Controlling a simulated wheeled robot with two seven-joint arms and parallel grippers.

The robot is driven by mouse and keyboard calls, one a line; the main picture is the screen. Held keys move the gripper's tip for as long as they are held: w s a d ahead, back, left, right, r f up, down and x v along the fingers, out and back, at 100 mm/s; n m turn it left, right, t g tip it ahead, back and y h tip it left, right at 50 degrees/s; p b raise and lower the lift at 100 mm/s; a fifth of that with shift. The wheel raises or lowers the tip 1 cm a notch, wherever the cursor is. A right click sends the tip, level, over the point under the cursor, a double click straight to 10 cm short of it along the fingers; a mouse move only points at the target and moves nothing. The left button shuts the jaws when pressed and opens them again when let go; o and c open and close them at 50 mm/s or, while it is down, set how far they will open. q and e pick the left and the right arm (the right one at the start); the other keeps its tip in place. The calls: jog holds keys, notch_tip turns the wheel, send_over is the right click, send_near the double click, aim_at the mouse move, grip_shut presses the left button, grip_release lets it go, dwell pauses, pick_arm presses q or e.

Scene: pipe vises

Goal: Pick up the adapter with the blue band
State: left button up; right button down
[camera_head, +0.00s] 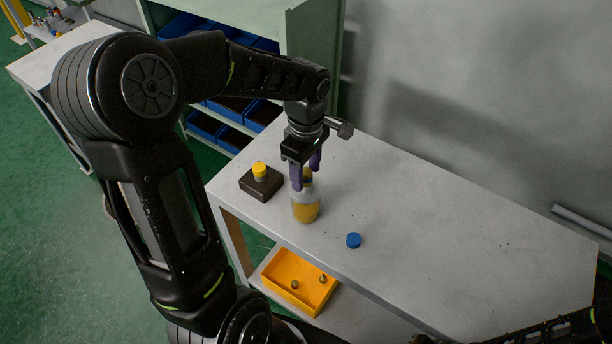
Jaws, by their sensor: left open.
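My left gripper (306,176), with purple fingers, is open and points down over the table. Its fingers are around or just in front of the top of a bottle-like piece (306,211), pale above and yellow below, standing upright. The fingers partly hide its top, and I cannot tell whether they touch it. A small round blue piece (353,240) lies on the table to the right and nearer. A small yellow-topped piece (260,170) sits on a dark block (261,185) to the left. I cannot clearly make out a blue-banded adapter. My right gripper is not in view.
The pale table (450,243) is clear on its right side. An orange tray (300,283) with small round metal parts sits on the lower shelf. A green rack with blue bins (204,126) stands behind at the left. A grey wall runs along the back.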

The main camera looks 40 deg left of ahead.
aim_at(306, 171)
pick_arm(q)
grip_shut()
dwell(0.4)
jog(key=shift+r, duration=0.15)
notch_tip(306, 171, up, 10)
jog(key=shift+f+b, duration=0.1)
jog(key=shift+b, duration=0.35)
dwell(0.6)
